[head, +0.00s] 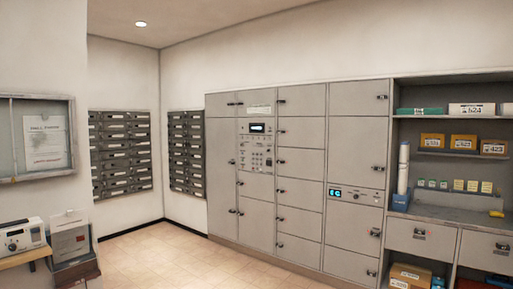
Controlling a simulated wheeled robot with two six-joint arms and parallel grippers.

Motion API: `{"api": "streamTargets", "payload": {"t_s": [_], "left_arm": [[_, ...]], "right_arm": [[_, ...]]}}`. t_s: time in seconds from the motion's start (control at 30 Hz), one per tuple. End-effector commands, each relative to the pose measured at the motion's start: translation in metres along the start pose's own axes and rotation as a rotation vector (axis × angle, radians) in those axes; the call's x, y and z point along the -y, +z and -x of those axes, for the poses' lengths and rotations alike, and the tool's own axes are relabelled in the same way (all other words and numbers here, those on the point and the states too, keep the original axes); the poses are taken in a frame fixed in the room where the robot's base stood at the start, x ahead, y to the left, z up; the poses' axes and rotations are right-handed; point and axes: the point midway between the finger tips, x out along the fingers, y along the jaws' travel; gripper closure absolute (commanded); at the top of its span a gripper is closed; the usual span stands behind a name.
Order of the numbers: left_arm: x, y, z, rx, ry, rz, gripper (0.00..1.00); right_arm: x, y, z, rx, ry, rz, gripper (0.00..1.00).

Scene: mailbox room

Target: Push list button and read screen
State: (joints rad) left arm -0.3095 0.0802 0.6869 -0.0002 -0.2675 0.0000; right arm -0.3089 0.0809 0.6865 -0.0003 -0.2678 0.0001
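A grey locker bank (300,170) stands along the back wall, right of the middle in the head view. A control panel (262,168) is set into it, with a small dark screen (258,128) near the top and rows of small buttons and labels below. The lettering is too small to read, so I cannot tell which one is a list button. A second small lit display (336,192) sits on a strip of the lockers further right; its text is also unreadable. Neither of my grippers is in view.
Open tiled floor (165,255) lies in front of the lockers. Dark mailboxes (122,155) hang in the corner. At left, a device with a knob (20,237) rests on a wooden shelf beside a grey box (70,238). Shelves with parcels (463,142) stand at right.

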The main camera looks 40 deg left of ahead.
Motion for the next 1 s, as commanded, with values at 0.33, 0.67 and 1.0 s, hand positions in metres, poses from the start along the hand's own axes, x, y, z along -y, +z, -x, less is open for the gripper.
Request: {"api": "streamTargets", "payload": {"t_s": [0.33,0.67,1.0], "left_arm": [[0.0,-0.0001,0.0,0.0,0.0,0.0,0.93],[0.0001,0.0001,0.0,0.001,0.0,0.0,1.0],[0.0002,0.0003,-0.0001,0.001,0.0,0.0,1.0]], "right_arm": [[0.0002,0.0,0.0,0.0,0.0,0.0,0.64],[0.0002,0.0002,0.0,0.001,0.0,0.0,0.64],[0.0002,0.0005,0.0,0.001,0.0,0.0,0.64]]}}
